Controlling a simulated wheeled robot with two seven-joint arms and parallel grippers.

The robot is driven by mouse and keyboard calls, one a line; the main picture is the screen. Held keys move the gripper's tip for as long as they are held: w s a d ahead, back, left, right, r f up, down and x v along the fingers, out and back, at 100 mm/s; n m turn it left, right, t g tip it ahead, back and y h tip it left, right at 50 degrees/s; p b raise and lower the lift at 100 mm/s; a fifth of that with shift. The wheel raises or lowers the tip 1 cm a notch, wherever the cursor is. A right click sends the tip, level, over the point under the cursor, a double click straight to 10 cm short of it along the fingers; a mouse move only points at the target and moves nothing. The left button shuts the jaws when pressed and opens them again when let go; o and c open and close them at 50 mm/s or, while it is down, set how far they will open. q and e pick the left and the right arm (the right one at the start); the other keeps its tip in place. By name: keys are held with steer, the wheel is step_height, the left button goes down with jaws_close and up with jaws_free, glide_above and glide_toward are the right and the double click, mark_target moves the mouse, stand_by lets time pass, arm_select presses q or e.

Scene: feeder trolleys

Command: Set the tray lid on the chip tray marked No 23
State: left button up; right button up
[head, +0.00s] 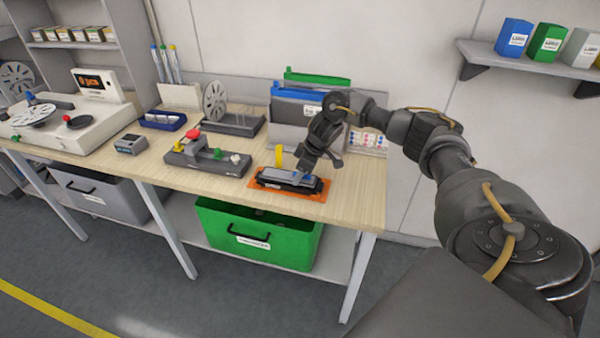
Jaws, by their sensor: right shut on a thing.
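My right gripper (303,168) reaches down over the right part of the bench and is shut on the tray lid (283,176), a flat grey piece with some blue near the fingers. The lid is at the top of the dark chip tray (262,183), which lies on an orange mat (290,195) near the bench's front edge. Whether the lid touches the tray all round cannot be told. The mark No 23 is too small to read. My left gripper is not in view.
A dark fixture (208,160) with red and green knobs stands left of the mat. A yellow upright piece (278,156) is just behind the tray. Blue and green folders (297,97) stand at the back. A green bin (225,222) is under the bench (345,195).

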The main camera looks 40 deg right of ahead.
steer(key=shift+f, duration=0.5)
steer(key=o, duration=1)
steer(key=shift+o, duration=0.2)
steer(key=p+v, duration=0.6)
steer(key=shift+s, duration=0.1)
